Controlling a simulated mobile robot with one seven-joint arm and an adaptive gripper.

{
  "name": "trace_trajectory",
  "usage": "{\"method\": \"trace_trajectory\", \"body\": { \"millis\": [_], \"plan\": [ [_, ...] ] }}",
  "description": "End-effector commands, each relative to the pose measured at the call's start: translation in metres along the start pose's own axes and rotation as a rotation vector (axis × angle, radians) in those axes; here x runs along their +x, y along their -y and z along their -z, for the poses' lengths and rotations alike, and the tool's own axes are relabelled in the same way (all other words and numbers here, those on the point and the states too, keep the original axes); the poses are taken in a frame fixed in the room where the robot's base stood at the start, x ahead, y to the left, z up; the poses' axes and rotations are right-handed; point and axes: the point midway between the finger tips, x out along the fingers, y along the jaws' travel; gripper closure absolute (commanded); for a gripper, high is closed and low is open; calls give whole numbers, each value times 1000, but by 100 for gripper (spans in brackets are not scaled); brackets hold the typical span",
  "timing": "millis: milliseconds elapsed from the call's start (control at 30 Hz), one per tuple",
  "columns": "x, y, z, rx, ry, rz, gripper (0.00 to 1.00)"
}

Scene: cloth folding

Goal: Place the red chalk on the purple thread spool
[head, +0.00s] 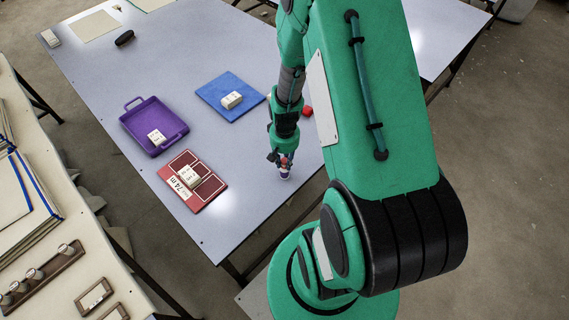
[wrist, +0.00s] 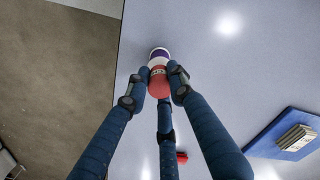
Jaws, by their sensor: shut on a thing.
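My gripper (head: 285,159) points down over the near right part of the table. In the wrist view its dark blue fingers (wrist: 159,86) are closed around the red chalk (wrist: 158,86), a short red cylinder with a pale, marked band. The purple thread spool (wrist: 159,53), purple with white ends, shows just beyond the chalk in that view. In the head view the spool (head: 285,174) stands on the table directly under my gripper. The chalk seems to meet the spool's top, but I cannot tell if they touch.
A small red block (head: 307,111) lies behind my gripper. To the left are a red patterned panel (head: 212,190), a purple tray (head: 133,122) and a blue mat (head: 245,88), each bearing a white block. The table (head: 250,200) is clear around the spool; its edge is close.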

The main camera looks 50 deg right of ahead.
Motion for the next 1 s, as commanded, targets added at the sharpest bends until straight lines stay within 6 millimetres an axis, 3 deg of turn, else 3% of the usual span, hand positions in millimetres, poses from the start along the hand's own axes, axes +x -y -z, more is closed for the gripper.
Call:
{"method": "trace_trajectory", "body": {
  "millis": [100,533,567,667,1000],
  "plan": [
    [9,0,0,0,0,0,100],
    [12,0,0,0,0,0,100],
    [12,0,0,0,0,0,76],
    [12,0,0,0,0,0,59],
    [10,0,0,0,0,0,59]
  ]
}}
